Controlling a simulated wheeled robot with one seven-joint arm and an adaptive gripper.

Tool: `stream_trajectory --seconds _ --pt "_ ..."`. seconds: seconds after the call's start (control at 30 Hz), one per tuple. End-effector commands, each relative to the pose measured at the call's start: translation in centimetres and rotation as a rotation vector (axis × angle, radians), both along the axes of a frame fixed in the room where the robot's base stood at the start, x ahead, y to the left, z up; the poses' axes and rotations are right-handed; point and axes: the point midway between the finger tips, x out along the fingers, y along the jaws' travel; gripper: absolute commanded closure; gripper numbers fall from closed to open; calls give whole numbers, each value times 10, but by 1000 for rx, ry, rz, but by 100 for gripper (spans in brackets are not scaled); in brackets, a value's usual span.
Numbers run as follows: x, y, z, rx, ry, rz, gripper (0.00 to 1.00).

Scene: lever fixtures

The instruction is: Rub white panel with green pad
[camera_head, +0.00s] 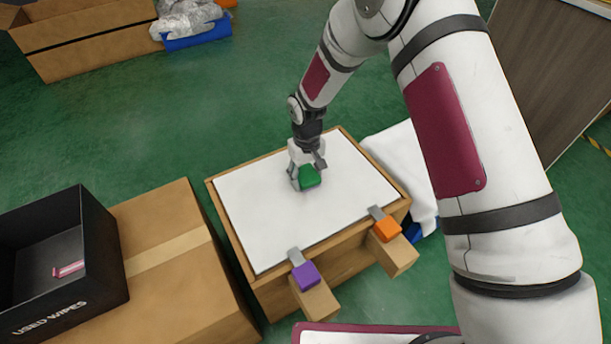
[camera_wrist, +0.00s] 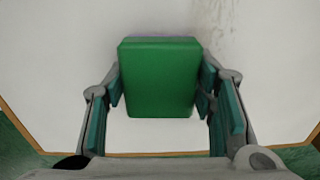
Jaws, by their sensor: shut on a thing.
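The white panel (camera_head: 260,212) lies flat with a wooden frame around it, on top of a wooden box. My gripper (camera_head: 308,174) is over the middle of the panel, shut on the green pad (camera_head: 310,178). In the wrist view the green pad (camera_wrist: 158,80) sits between my two fingers, over the white panel (camera_wrist: 60,60). Grey smudges (camera_wrist: 212,22) show on the panel at the top of the wrist view. I cannot tell whether the pad touches the panel.
A purple block (camera_head: 305,275) and an orange block (camera_head: 387,229) with grey tabs sit at the panel's front edge. A black "USED WIPES" bin (camera_head: 100,255) stands on a cardboard box (camera_head: 185,270) at left. White cloth (camera_head: 400,160) hangs at right. Green floor lies behind.

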Motion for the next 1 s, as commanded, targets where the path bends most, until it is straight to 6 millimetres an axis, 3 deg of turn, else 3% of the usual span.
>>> stream_trajectory --seconds 0.07,0.13,0.7,1.0 --pt "1 -1 6 -1 1 -1 84" --pt "2 -1 25 1 -4 -1 84" --pt "3 -6 73 0 0 -5 84" --pt "3 -7 80 -1 1 -5 84"
